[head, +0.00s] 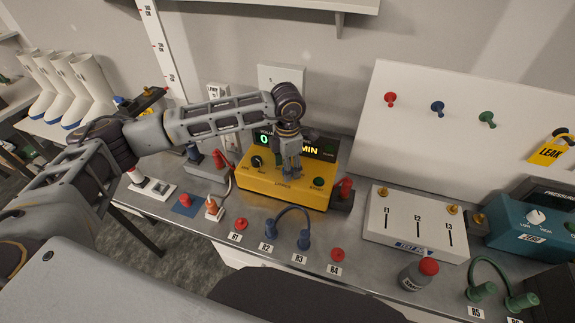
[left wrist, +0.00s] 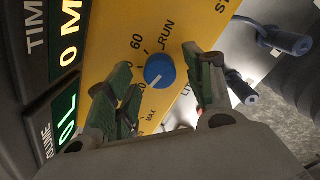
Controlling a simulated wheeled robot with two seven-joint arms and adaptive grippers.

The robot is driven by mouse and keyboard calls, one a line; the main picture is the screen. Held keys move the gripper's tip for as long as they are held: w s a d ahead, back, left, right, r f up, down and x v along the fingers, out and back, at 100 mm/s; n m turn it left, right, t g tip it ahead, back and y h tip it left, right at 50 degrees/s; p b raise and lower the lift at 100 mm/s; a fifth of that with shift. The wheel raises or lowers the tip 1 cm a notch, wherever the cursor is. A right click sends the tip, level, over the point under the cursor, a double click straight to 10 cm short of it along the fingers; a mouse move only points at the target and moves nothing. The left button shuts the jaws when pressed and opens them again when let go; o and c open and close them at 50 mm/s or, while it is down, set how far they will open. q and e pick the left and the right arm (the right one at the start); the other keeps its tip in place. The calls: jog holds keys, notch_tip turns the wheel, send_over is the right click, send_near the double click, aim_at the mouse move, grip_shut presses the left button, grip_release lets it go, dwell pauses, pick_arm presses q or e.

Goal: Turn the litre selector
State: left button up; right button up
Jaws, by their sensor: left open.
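The yellow unit (head: 262,193) stands on the bench, with lit displays reading "0" and "MIN" along its back. In the left wrist view its yellow panel (left wrist: 190,22) carries a round blue knob (left wrist: 160,71) with a white pointer mark. "RUN", "60", "20" and "MAX" are printed around it, and part of a word starting "LIT" shows beside it. My left gripper (head: 291,172) points down over the panel and hides this knob in the head view. In the left wrist view the gripper (left wrist: 158,66) is open, its green-padded fingers on either side of the knob; contact cannot be told.
A black knob (head: 257,161) and a green button (head: 318,183) flank the gripper on the panel. A red-topped fitting (head: 345,188) stands right of the unit.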

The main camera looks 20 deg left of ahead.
pick_arm(q)
jog(key=shift+f, duration=0.25)
jog(key=shift+c, duration=0.4)
jog(key=c, duration=0.9)
jog(key=shift+c, duration=0.2)
